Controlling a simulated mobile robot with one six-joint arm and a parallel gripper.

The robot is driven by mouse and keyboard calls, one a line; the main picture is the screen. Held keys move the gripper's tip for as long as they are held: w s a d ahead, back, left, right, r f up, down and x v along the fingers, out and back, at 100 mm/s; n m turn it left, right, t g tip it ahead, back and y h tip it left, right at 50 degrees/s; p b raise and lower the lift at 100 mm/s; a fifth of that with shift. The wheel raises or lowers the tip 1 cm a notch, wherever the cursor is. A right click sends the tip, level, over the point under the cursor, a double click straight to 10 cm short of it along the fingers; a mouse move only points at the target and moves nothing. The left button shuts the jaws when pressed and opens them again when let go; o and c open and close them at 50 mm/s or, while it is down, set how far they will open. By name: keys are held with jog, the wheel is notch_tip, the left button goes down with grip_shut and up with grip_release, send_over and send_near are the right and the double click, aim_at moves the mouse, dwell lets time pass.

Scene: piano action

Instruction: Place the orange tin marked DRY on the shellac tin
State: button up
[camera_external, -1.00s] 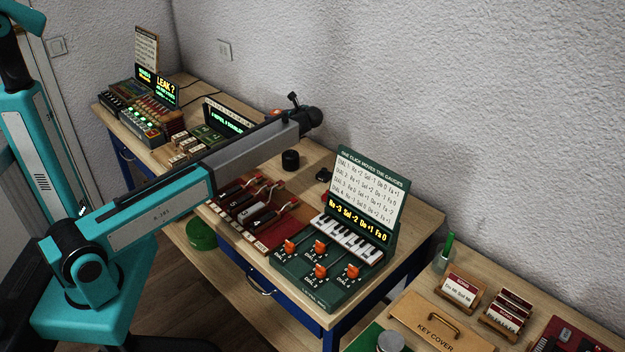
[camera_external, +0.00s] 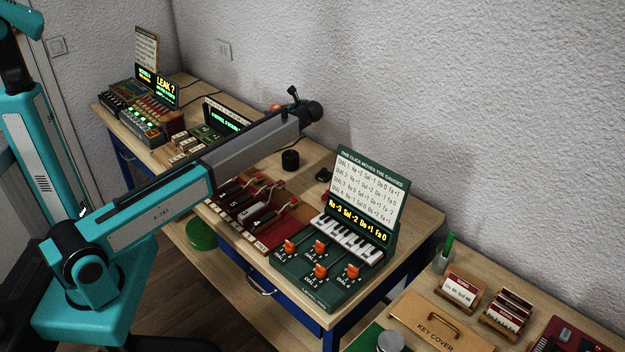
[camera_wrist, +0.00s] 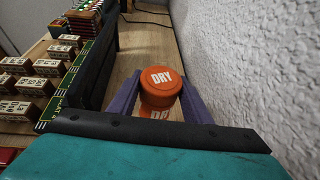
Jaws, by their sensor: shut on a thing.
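The orange tin marked DRY (camera_wrist: 161,80) is upright in the wrist view, between the purple fingers of my gripper (camera_wrist: 160,92). The fingers are shut on its sides. More orange with part of the same lettering shows just below its lid. In the external view a small orange patch (camera_external: 276,107) shows behind the end of my arm, near the wall; the fingers are hidden there. I cannot pick out a tin labelled shellac in either view.
The wall (camera_wrist: 240,60) is close on the right in the wrist view. A dark upright panel (camera_wrist: 98,65) and small labelled blocks (camera_wrist: 45,68) stand on the left.

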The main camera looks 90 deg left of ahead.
jog(key=shift+r, duration=0.1)
notch_tip(320, 180, up, 26)
jog(key=w+d+m+t+y+b, duration=0.1)
jog(key=w+d+m+t, duration=0.1)
jog(key=w+d, duration=0.85)
jog(key=w+d+m+t+y+b, duration=0.15)
jog(key=w+d, duration=0.55)
jog(key=d, duration=0.7)
jog(key=w+d+r+m+t+b, duration=0.15)
jog(key=w+d, duration=0.25)
jog(key=d, duration=1)
jog(key=w+d+m+t+b, duration=0.1)
jog(key=w+d+m+t, duration=0.25)
jog(key=d, duration=1.05)
jog(key=s+d+f+m+t+h+b, duration=0.1)
jog(key=s+d+m+t, duration=0.15)
jog(key=d, duration=1.35)
jog(key=s+d+f+m+t+b, duration=0.1)
jog(key=s+d+m+t+b, duration=0.2)
jog(key=d, duration=1.4)
notch_tip(320, 180, down, 32)
jog(key=p, duration=0.1)
jog(key=shift+s+n+t, duration=0.3)
jog(key=shift+s+n, duration=0.1)
